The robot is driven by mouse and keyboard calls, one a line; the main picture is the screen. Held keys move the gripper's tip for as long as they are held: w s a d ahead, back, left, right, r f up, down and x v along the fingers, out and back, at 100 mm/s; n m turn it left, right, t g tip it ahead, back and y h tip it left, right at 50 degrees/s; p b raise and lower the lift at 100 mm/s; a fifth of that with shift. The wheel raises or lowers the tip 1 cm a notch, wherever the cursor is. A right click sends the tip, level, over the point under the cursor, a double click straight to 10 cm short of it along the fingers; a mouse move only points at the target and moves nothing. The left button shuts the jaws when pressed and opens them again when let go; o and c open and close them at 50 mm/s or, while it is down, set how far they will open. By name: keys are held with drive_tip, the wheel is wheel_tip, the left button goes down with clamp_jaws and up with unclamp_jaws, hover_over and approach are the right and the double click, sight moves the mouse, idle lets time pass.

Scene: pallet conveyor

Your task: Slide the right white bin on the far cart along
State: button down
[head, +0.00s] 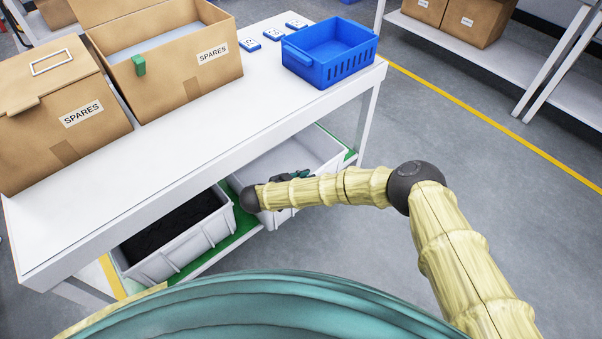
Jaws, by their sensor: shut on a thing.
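The right white bin (312,150) stands on the green lower shelf of the white cart (240,115), partly under the cart's top. My arm reaches across it from the right, hiding much of its near side. My gripper (292,175) is at this bin, mostly hidden behind my wrist; only a dark and teal part shows. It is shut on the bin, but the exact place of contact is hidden. The inside of the bin that shows looks empty.
A left white bin (185,262) with black contents stands beside it on the green shelf (243,228). On the cart's top are two cardboard SPARES boxes (185,75) and a blue basket (328,52). A cart leg (368,125) stands at the right end. Grey floor (490,150) is clear to the right.

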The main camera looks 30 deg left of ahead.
drive_tip(key=shift+s+d, duration=0.15)
drive_tip(key=shift+d, duration=0.25)
drive_tip(key=c, duration=1.3)
unclamp_jaws()
drive_tip(key=shift+c, duration=0.2)
drive_tip(key=v, duration=1.2)
drive_tip(key=shift+a, duration=0.1)
